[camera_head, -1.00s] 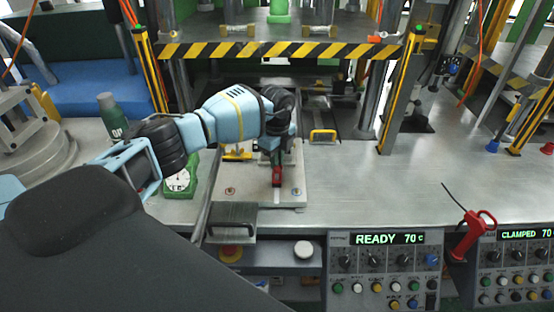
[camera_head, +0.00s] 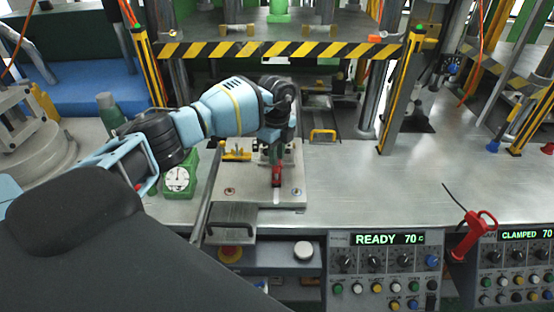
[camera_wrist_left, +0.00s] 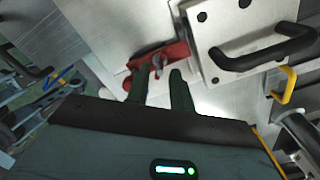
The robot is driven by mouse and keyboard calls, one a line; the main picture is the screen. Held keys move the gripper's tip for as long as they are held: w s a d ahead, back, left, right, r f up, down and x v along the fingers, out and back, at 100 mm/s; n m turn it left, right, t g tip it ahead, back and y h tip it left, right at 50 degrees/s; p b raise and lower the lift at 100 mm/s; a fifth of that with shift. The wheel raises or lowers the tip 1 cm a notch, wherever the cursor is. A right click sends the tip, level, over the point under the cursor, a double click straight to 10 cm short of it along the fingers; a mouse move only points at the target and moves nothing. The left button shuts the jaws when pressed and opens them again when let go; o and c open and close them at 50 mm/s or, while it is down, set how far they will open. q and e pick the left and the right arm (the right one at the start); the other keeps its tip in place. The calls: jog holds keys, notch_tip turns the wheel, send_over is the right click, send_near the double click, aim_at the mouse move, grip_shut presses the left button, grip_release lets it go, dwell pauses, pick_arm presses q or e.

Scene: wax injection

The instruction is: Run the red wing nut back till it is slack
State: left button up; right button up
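The red wing nut (camera_head: 277,179) is on the metal fixture plate (camera_head: 242,193) in the middle of the bench. In the left wrist view the red wing nut (camera_wrist_left: 172,54) lies at the fingertips, beside a light metal block. My left gripper (camera_head: 277,160) points down at it from above. In the left wrist view the two dark fingers of my left gripper (camera_wrist_left: 160,78) stand apart with a light gap between them. The left finger overlaps the red part; whether it touches is unclear. My right gripper is out of view.
A yellow clamp handle (camera_head: 236,153) and a yellow handle (camera_head: 323,133) are close by. A black handle (camera_wrist_left: 262,52) shows beside the nut in the wrist view.

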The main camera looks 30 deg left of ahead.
pick_arm(q)
notch_tip(320, 180, up, 5)
jog(key=shift+r, duration=0.1)
dwell(0.7)
